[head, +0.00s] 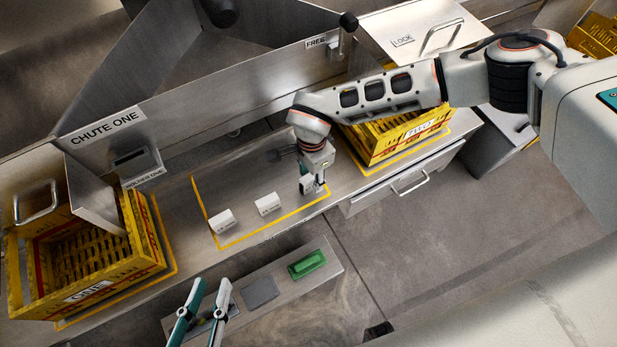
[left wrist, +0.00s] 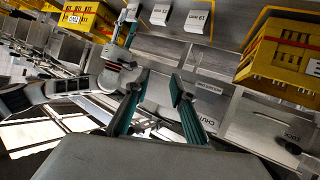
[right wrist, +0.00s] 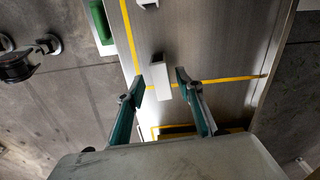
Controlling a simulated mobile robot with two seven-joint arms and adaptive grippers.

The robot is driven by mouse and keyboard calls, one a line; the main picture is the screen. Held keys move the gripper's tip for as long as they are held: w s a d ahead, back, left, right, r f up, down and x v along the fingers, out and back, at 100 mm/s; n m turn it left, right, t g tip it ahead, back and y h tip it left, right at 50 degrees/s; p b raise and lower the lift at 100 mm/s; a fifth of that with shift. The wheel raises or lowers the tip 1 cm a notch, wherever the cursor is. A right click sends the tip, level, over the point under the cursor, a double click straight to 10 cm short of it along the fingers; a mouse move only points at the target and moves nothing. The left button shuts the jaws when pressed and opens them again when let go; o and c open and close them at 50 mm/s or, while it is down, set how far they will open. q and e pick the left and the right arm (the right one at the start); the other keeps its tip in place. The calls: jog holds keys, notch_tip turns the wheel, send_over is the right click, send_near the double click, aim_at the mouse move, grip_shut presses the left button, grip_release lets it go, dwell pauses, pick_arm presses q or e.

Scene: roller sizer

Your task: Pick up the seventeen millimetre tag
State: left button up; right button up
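Three white tags stand on the steel bench inside a yellow outline: a left one (head: 222,220), a middle one (head: 267,204) and a right one (head: 308,187), partly hidden by my right gripper. I cannot read which is seventeen millimetre. My right gripper (head: 313,185) points down at the right tag. In the right wrist view that tag (right wrist: 160,80) lies between the spread fingers (right wrist: 158,88), with gaps on both sides. My left gripper (head: 211,290) is open and empty near the bottom of the head view. Two tags (left wrist: 160,12) (left wrist: 197,21) show in the left wrist view.
A narrow lower shelf with a green block (head: 307,264) and a grey pad (head: 260,291) lies in front. Chute walls (head: 230,92) rise behind.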

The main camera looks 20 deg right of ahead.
jog(key=shift+w+r, duration=0.15)
jog(key=c, duration=1)
